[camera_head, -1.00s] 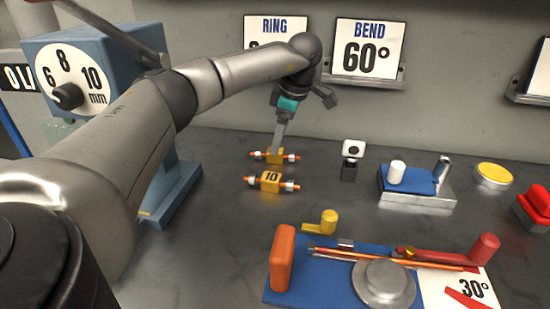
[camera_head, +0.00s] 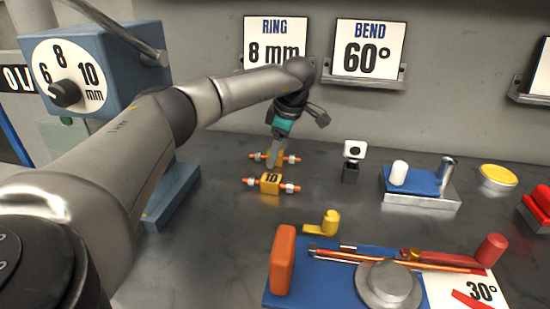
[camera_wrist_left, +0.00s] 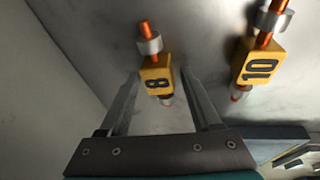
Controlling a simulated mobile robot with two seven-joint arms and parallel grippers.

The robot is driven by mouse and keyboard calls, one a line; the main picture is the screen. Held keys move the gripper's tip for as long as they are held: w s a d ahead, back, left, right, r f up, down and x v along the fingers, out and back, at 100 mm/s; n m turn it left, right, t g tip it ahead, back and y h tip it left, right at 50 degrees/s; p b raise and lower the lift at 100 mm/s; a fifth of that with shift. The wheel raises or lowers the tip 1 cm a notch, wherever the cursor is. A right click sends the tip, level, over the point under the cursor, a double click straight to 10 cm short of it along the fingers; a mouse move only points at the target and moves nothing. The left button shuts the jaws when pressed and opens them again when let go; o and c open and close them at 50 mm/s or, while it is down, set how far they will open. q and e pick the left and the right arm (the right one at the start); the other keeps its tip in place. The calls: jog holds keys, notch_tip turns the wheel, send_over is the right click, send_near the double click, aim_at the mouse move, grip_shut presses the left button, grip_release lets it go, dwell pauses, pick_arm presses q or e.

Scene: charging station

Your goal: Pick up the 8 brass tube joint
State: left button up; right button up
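The brass tube joint marked 8 (camera_wrist_left: 155,78) has a yellow block with an orange tube and silver collars. In the head view the same joint (camera_head: 292,158) lies on the dark bench, its block partly hidden by my left gripper (camera_head: 273,160). In the left wrist view my left gripper (camera_wrist_left: 160,80) is open, one finger on each side of the 8 block, with gaps visible. A similar joint marked 10 (camera_head: 270,183) lies nearer the head camera; it also shows in the left wrist view (camera_wrist_left: 257,66), right of the fingers. My right gripper is out of view.
A blue bending fixture (camera_head: 340,285) with an orange block and red handle stands at the front right. A small white-topped device (camera_head: 353,150), a blue-topped stand (camera_head: 420,182) and a yellow button (camera_head: 497,177) stand farther right. A blue dial machine (camera_head: 125,60) is at left.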

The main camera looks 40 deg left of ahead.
pick_arm(q)
grip_shut()
jog(key=shift+r, duration=0.15)
dwell(0.5)
jog(key=shift+r, duration=0.25)
notch_tip(320, 180, up, 7)
jog(key=p, duration=0.3)
jog(key=shift+r, duration=0.15)
jog(key=shift+r+p, duration=0.65)
jog(key=shift+r, duration=0.35)
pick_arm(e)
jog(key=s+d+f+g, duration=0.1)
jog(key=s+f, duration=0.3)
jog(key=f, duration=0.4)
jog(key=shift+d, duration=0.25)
